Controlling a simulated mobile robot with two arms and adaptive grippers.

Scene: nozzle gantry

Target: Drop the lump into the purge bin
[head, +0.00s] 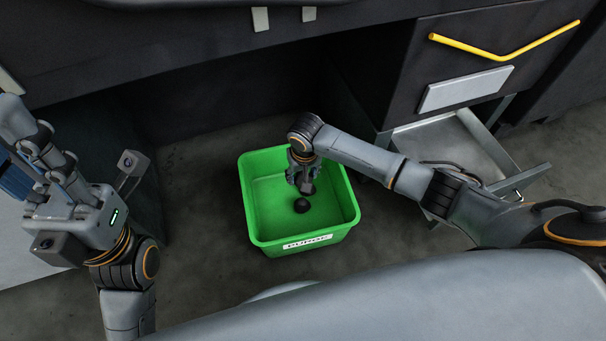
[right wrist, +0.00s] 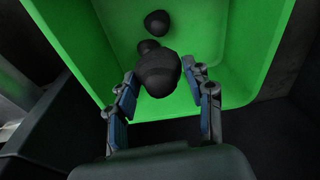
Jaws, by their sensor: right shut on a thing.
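The purge bin (head: 262,205) is an open green box on the floor, with a white label on its front. My right gripper (head: 303,186) reaches down inside its rim, fingers pointing at the bin floor. In the right wrist view, its fingers (right wrist: 160,84) are shut on a dark, rounded lump (right wrist: 158,74), held over the bin's green inside. In the head view a dark lump (head: 302,205) shows just below the fingers; I cannot tell whether it is the held one. My left gripper (head: 52,160) is raised at the left, away from the bin; its opening is unclear.
Two more dark lumps, one (right wrist: 157,23) farther off and one (right wrist: 148,46) partly behind the held lump, show in the bin. A dark cabinet with a yellow handle (head: 500,52) stands at back right, above a grey metal shelf (head: 455,145). Bare floor surrounds the bin.

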